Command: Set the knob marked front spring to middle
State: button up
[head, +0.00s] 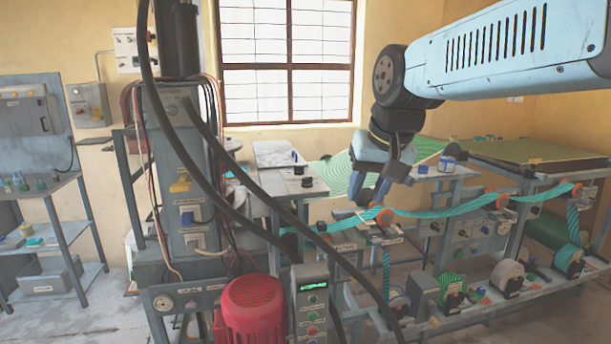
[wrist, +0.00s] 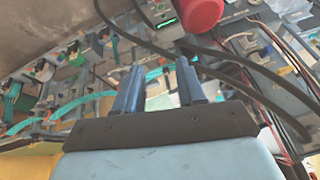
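I cannot pick out the knob marked front spring, because the labels are too small to read. Several orange round parts sit along the teal strip on the bench at the right in the head view. One orange part (head: 383,216) is just below my gripper (head: 371,198), and another orange part (head: 502,201) is farther right. My gripper points down above the left end of this bench. In the wrist view my gripper (wrist: 159,66) has its two blue fingers apart with nothing held between them. I cannot tell whether a fingertip touches the orange part.
A teal strip (head: 440,211) runs along the bench. A press column (head: 180,150) with black hoses (head: 240,215) stands left of my gripper. A red motor (head: 252,305) and a control box (head: 311,300) with a green display are in front. Reels (head: 508,275) sit on a low shelf.

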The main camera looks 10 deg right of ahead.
jog(key=w+d+r+m+g, duration=0.1)
jog(key=w+r, duration=0.2)
jog(key=w, duration=0.3)
jog(key=w+d+r+m, duration=0.1)
jog(key=w+r+m, duration=0.1)
jog(key=w, duration=0.3)
jog(key=m+g, duration=0.4)
jog(key=m, duration=0.3)
send_over(308, 177)
notch_tip(308, 177, down, 4)
jog(key=r, duration=0.1)
jog(key=shift+h, duration=0.3)
jog(key=f, duration=1.3)
jog(key=shift+w+f, duration=0.2)
jog(key=shift+f, duration=0.15)
grip_shut()
